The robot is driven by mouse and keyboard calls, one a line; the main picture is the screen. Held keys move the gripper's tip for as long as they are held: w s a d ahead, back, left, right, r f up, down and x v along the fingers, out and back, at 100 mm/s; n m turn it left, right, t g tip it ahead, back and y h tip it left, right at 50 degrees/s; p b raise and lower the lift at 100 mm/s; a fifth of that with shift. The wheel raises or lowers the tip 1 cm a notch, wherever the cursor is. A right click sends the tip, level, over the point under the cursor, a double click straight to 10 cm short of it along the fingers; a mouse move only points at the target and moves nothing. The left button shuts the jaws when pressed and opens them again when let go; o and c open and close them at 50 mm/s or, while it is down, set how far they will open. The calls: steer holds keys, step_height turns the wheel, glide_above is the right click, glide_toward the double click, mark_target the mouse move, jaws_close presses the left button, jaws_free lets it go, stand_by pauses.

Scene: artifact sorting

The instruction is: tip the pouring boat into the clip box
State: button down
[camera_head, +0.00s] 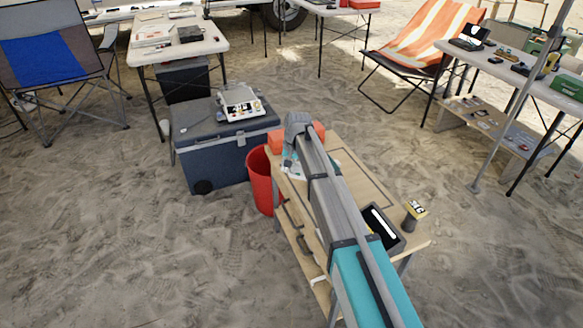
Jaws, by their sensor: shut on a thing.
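My arm reaches away over a wooden cart (358,176), and its grey wrist hangs above the cart's far end. My gripper is mostly hidden by the wrist and forearm, so its fingers and what they hold cannot be made out. I cannot pick out the pouring boat for sure. A small white and teal patch shows beside the wrist, too small to tell. An orange block or box (276,141) shows on both sides of the wrist at the cart's far end. I cannot tell whether it is the clip box.
A red bucket (261,182) stands against the cart's left side. A blue-grey cooler (212,150) behind it bears a white tray of small things (240,103). A black tray (391,239) and a yellow-topped tool (414,212) are at the cart's near right. Sand is open to the left.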

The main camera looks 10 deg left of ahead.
steer(key=shift+d+r+y+p, duration=0.2)
steer(key=shift+r+y+p, duration=0.1)
steer(key=shift+r+y, duration=0.3)
steer(key=shift+d+r+y+p, duration=0.2)
steer(key=shift+r+y+p, duration=0.05)
steer(key=shift+r+y, duration=0.35)
steer(key=shift+d+r+y+p, duration=0.3)
steer(key=shift+r+y, duration=0.1)
steer(key=shift+r, duration=0.15)
steer(key=shift+d+r+y+p, duration=0.3)
steer(key=shift+r+y, duration=0.1)
steer(key=shift+r, duration=0.15)
stand_by(1.4)
steer(key=shift+w+d+r+g+y+b, duration=0.15)
steer(key=shift+d+r+g+y+b, duration=0.2)
steer(key=shift+d+r+y, duration=0.8)
stand_by(2.2)
steer(key=shift+d+y+b, duration=0.45)
steer(key=shift+y, duration=0.3)
